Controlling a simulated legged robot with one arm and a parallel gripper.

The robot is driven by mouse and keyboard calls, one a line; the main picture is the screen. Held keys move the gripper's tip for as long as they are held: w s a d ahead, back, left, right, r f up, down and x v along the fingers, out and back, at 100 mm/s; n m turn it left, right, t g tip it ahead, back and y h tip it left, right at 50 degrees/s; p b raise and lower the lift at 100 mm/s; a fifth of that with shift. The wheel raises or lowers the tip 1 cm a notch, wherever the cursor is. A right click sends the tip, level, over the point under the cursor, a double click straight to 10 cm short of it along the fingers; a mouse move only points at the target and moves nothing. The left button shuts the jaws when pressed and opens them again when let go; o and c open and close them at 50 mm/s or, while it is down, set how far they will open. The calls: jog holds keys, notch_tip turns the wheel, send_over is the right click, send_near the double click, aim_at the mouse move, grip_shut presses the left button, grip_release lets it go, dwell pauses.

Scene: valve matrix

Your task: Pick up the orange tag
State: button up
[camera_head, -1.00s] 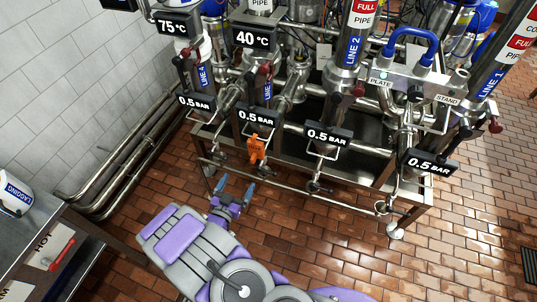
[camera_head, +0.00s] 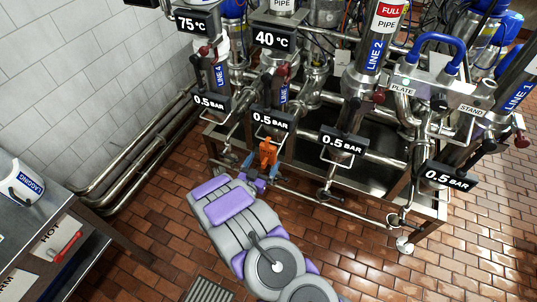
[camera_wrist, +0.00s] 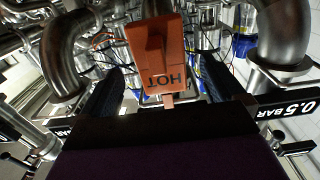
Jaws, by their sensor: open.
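The orange tag (camera_head: 268,151) hangs at the valve rack, below the second 0.5 BAR sign from the left. In the wrist view the orange tag (camera_wrist: 160,65) is upside down and reads HOT. My gripper (camera_head: 260,168) is open, with one blue finger on each side of the tag's lower part in the head view. In the wrist view my gripper (camera_wrist: 155,90) has its dark fingers left and right of the tag, with gaps on both sides. What the tag hangs from is not clear.
The rack's steel pipes and 0.5 BAR signs (camera_head: 344,143) stand close around the tag. A steel table (camera_head: 60,235) with a LAGGING roll (camera_head: 22,187) and a HOT plate (camera_head: 58,240) is at the left. The brick floor (camera_head: 350,260) in front of the rack is clear.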

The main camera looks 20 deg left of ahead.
aim_at(267, 154)
jog(key=shift+w+a, duration=0.1)
jog(key=shift+w, duration=0.2)
jog(key=w, duration=0.1)
jog(key=w+b, duration=0.1)
jog(key=w, duration=0.2)
jog(key=shift+w+d+r, duration=0.1)
jog(key=shift+d+r, duration=0.2)
jog(key=shift+r, duration=0.1)
jog(key=shift+w+d+r, duration=0.1)
jog(key=shift+w, duration=0.15)
jog(key=shift+c, duration=0.2)
jog(key=shift+a, duration=0.25)
jog(key=c, duration=0.4)
jog(key=shift+d, duration=0.2)
jog(key=c, duration=0.6)
